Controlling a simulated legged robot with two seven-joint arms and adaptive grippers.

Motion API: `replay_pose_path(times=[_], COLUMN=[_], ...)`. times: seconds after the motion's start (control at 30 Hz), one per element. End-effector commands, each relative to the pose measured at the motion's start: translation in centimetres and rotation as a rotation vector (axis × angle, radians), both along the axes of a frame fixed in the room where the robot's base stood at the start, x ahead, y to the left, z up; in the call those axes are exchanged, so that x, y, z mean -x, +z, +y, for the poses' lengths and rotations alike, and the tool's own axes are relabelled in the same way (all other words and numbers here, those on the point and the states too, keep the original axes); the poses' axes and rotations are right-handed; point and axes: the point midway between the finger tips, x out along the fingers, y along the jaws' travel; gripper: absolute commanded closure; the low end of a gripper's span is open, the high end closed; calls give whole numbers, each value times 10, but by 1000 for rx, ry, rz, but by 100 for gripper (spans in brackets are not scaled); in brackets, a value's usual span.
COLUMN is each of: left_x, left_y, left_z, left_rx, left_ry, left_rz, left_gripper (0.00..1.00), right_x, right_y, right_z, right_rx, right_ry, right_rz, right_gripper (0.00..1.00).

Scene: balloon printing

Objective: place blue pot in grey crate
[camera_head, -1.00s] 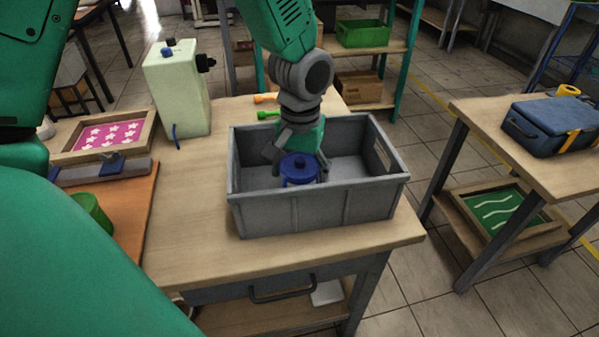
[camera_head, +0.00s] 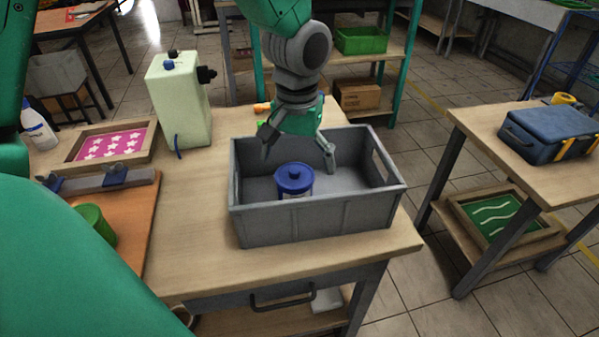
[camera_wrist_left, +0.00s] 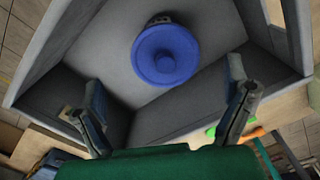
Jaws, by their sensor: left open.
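The blue pot (camera_head: 294,179) with a knobbed lid stands upright inside the grey crate (camera_head: 318,216), left of its middle. In the left wrist view the pot (camera_wrist_left: 166,53) shows from above, on the crate's floor (camera_wrist_left: 104,62). My left gripper (camera_head: 298,165) is open and empty, with its fingers spread, above and behind the pot and apart from it. In the left wrist view its two fingers (camera_wrist_left: 166,108) stand wide apart with nothing between them. My right gripper is not in view.
The crate stands on a wooden table (camera_head: 200,262). A pale green machine (camera_head: 180,102), a pink star-pattern frame (camera_head: 110,146) and a green pot (camera_head: 95,224) are to its left. A blue case (camera_head: 552,130) lies on another table at the right.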

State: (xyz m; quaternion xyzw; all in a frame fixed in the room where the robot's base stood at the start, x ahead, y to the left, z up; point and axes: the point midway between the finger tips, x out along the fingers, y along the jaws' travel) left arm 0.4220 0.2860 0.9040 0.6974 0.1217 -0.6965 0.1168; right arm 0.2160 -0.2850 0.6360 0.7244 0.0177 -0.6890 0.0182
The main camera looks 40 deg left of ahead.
Motion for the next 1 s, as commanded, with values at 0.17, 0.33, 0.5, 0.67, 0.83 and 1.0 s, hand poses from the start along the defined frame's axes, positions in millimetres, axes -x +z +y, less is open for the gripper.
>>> replay_pose_path(times=[0.17, 0.33, 0.5, 0.67, 0.83, 1.0], left_x=[-1, -1, -1, -1, -1, 0], left_y=[38, 56, 62, 61, 61, 62], left_z=[1, -1, -3, -1, -1, 0], left_rx=[1, 0, -2, -1, 1, 1], left_ry=[2, 2, 2, 2, 2, 2], left_rz=[-3, 1, 2, 1, 2, 2], left_gripper=[7, 7, 7, 7, 7, 7], right_x=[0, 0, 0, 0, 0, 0], right_y=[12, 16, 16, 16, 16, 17], right_z=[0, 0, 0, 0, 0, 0], right_rx=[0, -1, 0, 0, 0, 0], right_ry=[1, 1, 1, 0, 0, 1], right_rz=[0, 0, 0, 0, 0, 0], right_gripper=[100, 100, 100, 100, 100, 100])
